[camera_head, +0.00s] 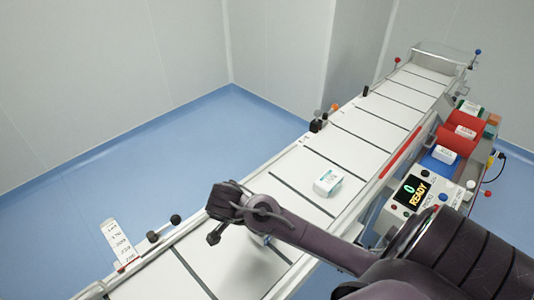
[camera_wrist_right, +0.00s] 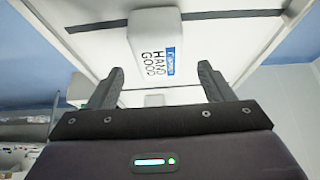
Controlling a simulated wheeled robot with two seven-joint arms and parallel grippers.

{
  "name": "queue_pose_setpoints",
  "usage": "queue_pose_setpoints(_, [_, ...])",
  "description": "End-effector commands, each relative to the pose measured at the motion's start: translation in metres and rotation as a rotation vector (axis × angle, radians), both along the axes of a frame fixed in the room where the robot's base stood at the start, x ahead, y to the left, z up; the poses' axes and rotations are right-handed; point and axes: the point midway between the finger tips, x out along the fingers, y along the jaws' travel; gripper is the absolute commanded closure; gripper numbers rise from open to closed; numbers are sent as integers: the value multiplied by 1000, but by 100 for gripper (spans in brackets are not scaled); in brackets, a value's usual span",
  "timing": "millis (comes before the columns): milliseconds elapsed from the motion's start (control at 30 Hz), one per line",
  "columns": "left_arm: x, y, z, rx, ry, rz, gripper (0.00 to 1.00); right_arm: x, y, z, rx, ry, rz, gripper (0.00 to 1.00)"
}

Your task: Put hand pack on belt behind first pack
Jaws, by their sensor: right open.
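A white pack with a green edge (camera_head: 328,181) lies on the conveyor belt (camera_head: 372,121), about mid-length. A second white pack (camera_head: 262,239) shows on the belt nearer to me, mostly hidden behind my right arm. In the right wrist view, a white pack with a blue label and large dark lettering that seems to read HAND (camera_wrist_right: 153,30) lies on the belt, just ahead of my fingertips. My right gripper (camera_head: 240,222) hangs over the near part of the belt. Its fingers (camera_wrist_right: 160,75) are spread apart with nothing clamped between them. My left gripper is not in view.
Dark crossbars divide the belt. A control box reading READY (camera_head: 414,192) stands right of it, beside blue (camera_head: 440,163) and red (camera_head: 457,138) bins with packs. Small knobbed sensors (camera_head: 318,122) and a numbered scale (camera_head: 119,243) line the left edge. Blue floor lies beyond.

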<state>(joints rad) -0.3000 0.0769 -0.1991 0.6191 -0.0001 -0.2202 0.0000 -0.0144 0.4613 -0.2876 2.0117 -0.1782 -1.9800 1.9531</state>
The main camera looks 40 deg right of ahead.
Motion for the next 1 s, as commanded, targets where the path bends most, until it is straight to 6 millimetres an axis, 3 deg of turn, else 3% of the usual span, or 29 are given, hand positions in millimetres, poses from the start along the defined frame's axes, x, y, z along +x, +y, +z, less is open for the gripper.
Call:
queue_pose_setpoints(100, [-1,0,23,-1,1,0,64,-1,11,30,-2,2,2,26])
queue_pose_setpoints(400, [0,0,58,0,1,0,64,-2,27,55,-2,3,2,26])
queue_pose_setpoints(1000, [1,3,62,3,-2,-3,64,-3,31,56,-1,3,1,26])
